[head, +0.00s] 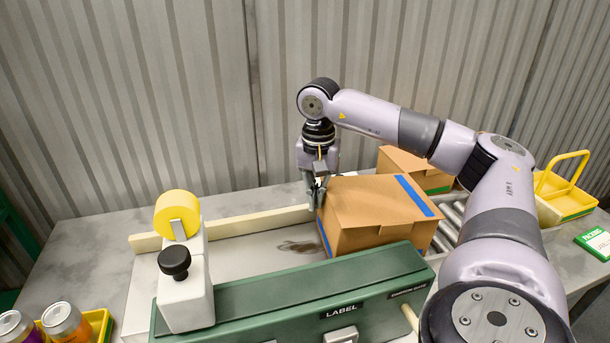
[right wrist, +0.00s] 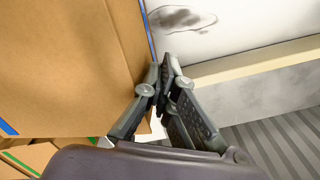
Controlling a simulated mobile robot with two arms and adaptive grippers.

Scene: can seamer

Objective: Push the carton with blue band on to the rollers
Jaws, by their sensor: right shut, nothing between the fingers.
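The carton with the blue band (head: 370,215) is a brown box with a blue stripe along its right top edge and another low on its left side. It stands behind the green label machine, beside the rollers (head: 450,222), which show to its right. My right gripper (head: 317,204) is shut and empty at the carton's left rear corner. In the right wrist view the fingers (right wrist: 160,88) point down beside the carton's side (right wrist: 70,70); whether they touch it I cannot tell. My left gripper is out of view.
A second carton (head: 405,165) with a green band stands behind on the right. The green label machine (head: 290,295) is in front, with a white post and yellow roll (head: 177,213). A pale rail (head: 240,224) runs along the back. A yellow basket (head: 565,195) is at the right.

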